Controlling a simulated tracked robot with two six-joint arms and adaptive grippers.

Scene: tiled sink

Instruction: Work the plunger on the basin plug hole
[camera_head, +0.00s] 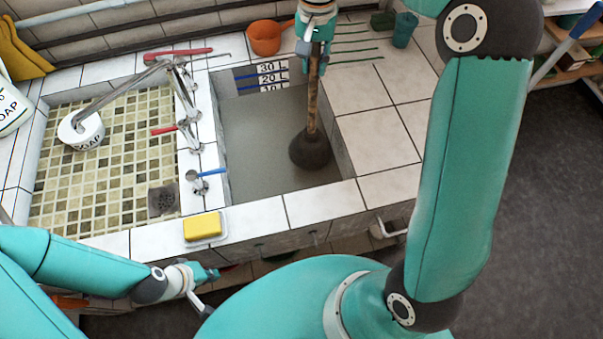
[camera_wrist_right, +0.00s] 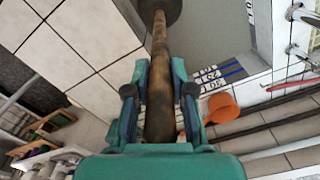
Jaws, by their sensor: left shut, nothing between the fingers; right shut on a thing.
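The plunger (camera_head: 311,149) has a wooden handle and a dark rubber cup. My right gripper (camera_head: 316,50) is shut on the upper end of its handle and holds it nearly upright over the grey basin (camera_head: 262,178). The cup is low in the basin, in or at the murky water; I cannot tell whether it touches the bottom. The plug hole is hidden. In the right wrist view the plunger handle (camera_wrist_right: 160,75) runs between the fingers of the right gripper (camera_wrist_right: 160,95). My left gripper (camera_head: 212,274) is shut and empty below the sink's front edge.
A tiled second basin (camera_head: 105,165) with a drain lies to the left. The faucet (camera_head: 180,95) and taps stand on the divider. A yellow sponge (camera_head: 202,225) sits on the front ledge. An orange pot (camera_head: 265,38) and a teal cup (camera_head: 404,30) stand behind.

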